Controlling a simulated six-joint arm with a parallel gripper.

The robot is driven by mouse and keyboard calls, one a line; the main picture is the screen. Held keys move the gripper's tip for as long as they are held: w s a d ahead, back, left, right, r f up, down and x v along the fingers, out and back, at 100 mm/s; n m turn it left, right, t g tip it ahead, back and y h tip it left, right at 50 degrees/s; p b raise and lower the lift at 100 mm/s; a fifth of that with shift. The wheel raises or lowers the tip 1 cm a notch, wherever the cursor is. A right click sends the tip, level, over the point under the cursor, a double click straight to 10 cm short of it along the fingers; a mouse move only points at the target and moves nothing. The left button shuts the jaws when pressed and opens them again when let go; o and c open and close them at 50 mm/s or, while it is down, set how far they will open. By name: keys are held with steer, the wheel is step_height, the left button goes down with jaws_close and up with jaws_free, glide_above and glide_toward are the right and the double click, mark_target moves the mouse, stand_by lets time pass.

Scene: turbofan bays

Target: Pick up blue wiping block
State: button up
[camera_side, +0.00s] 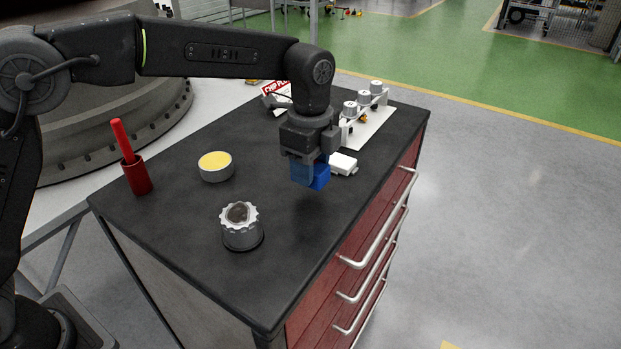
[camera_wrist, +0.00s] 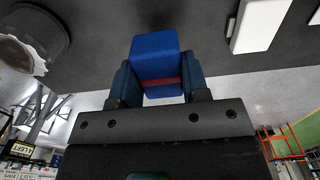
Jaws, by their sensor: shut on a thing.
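The blue wiping block (camera_side: 316,178) is between the fingers of my gripper (camera_side: 309,172), below my wrist in the side view. In the wrist view the block (camera_wrist: 155,58) shows as a blue box with a dark red band. The fingers of my gripper (camera_wrist: 155,85) press on its left and right sides. The gripper is shut on it. The block appears to be over the black bench top; the side view does not clearly show whether its underside touches the top.
A white block (camera_side: 343,164) lies close behind the blue block. A silver toothed part (camera_side: 241,228), a round tin with yellow contents (camera_side: 215,166) and a red cup (camera_side: 137,175) holding a red stick stand left. A white plate (camera_side: 372,130) with silver cylinders is at the back right.

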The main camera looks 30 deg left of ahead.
steer(key=s+a+r, duration=0.1)
steer(key=a+r, duration=0.6)
steer(key=a, duration=0.4)
steer(key=shift+a, duration=0.35)
steer(key=shift+r, duration=0.1)
